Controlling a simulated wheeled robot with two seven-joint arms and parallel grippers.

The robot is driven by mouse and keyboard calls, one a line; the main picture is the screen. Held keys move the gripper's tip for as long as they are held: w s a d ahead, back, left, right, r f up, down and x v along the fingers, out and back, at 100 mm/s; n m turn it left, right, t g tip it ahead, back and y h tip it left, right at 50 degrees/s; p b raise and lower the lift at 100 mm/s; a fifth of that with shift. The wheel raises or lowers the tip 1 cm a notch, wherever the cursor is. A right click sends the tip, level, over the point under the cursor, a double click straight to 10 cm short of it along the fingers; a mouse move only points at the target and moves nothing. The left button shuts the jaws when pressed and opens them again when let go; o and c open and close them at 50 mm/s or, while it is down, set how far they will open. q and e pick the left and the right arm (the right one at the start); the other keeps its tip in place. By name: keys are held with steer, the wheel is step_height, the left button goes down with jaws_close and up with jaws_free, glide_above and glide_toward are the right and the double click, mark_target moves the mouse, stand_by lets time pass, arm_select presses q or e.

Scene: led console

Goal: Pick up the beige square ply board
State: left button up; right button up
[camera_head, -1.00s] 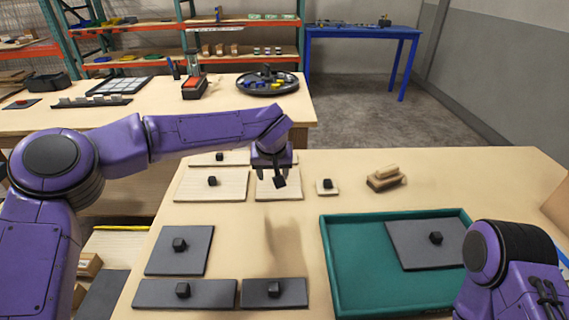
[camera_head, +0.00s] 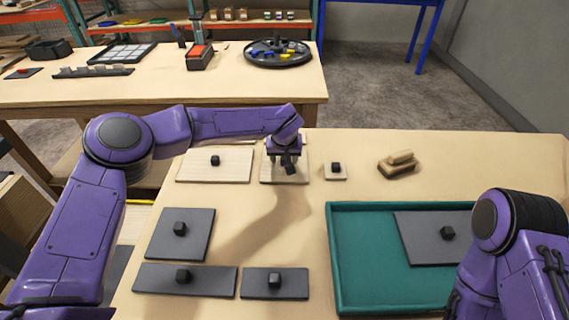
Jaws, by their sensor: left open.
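Several pale ply boards with black knobs lie in a row toward the back of the near table. The beige square ply board (camera_head: 269,178) lies flat there, between a wider beige board (camera_head: 230,169) and a very small one (camera_head: 342,174). My left gripper (camera_head: 286,168) is open and points down over the square board. It hides the board's middle and most of its knob, so I cannot tell whether the fingers touch the knob. My right arm shows at the lower right, but its gripper is out of view.
A teal tray (camera_head: 335,268) holding a dark grey board (camera_head: 420,222) stands at the right. Several dark boards, among them one at the left (camera_head: 196,248), lie in front. A wooden block (camera_head: 397,166) lies at the back right. The table's middle is clear.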

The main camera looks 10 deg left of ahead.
arm_select(q)
steer(key=shift+f, duration=0.15)
jaws_close()
